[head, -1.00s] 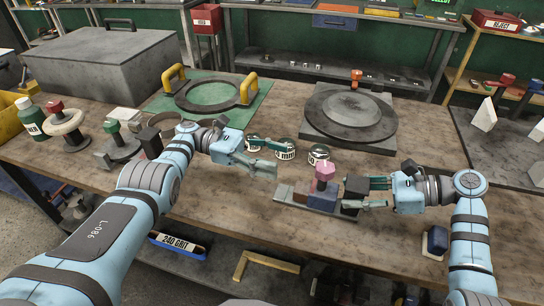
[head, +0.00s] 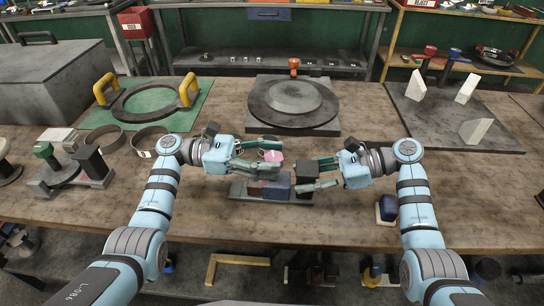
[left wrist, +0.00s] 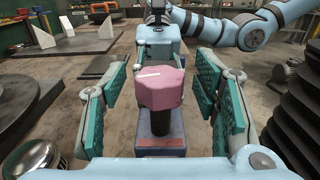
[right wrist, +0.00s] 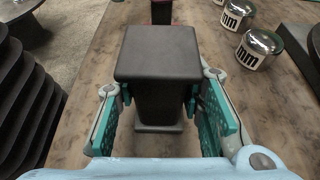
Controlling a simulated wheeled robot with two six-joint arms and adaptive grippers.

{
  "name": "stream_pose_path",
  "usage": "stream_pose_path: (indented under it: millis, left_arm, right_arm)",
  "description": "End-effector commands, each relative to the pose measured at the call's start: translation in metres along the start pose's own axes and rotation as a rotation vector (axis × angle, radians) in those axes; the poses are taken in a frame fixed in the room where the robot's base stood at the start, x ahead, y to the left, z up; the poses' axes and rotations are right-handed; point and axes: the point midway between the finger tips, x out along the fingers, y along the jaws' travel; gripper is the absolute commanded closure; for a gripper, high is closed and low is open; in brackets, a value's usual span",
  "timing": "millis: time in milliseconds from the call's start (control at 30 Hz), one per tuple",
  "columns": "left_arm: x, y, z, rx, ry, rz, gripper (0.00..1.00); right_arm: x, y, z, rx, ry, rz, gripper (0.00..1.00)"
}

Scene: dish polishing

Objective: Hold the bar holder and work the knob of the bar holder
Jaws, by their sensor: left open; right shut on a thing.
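The bar holder (head: 238,189) lies on the bench: a low grey base with a dark blue block (head: 277,188) and a taller black block (head: 307,172) at its right end. Its pink faceted knob (head: 272,156) also shows in the left wrist view (left wrist: 160,88), on a dark stem. My left gripper (head: 281,156) is open, its fingers on both sides of the knob, with gaps between. My right gripper (head: 317,176) is shut on the black block, which fills the middle of the right wrist view (right wrist: 158,80). The left gripper partly hides the knob in the head view.
A round dark plate (head: 292,100) stands behind the grippers. A green mat (head: 196,107) with a yellow-handled ring is at back left. A grey board (head: 440,125) with white wedges is at right. Shiny jars (right wrist: 260,48) stand near the holder. The bench front is mostly clear.

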Motion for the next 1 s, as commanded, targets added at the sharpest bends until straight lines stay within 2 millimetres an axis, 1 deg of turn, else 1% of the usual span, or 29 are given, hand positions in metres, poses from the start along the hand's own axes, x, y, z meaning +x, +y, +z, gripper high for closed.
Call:
stream_pose_path:
  millis: [100, 267, 300, 600, 767, 1000]
  left_arm:
    - [0.0066, -0.0002, 0.0, 0.0, 0.001, -0.001, 0.45]
    - [0.0067, -0.0001, -0.0002, 0.0, 0.001, 0.0, 0.45]
    - [0.0066, -0.0001, -0.0002, 0.0, 0.001, 0.0, 0.46]
    - [0.0062, 0.0, -0.0002, 0.0, 0.001, 0.0, 0.94]
    - [0.0061, 0.0021, -0.0011, -0.003, 0.004, -0.016, 0.94]
    - [0.0056, 0.0026, -0.0018, -0.003, 0.007, -0.109, 0.94]
  right_arm:
    - [-0.0001, 0.0, -0.0002, 0.0, 0.0, 0.0, 0.9]
    - [-0.0001, 0.0, -0.0002, 0.0, 0.0, 0.0, 0.9]
    - [-0.0001, 0.0, -0.0002, 0.0, 0.0, 0.0, 0.9]
    - [-0.0001, 0.0, -0.0001, 0.0, 0.0, 0.0, 0.9]
    - [-0.0001, 0.0, -0.0001, 0.0, 0.0, 0.0, 0.9]
    - [-0.0001, 0.0006, 0.0003, -0.002, -0.001, 0.003, 0.9]
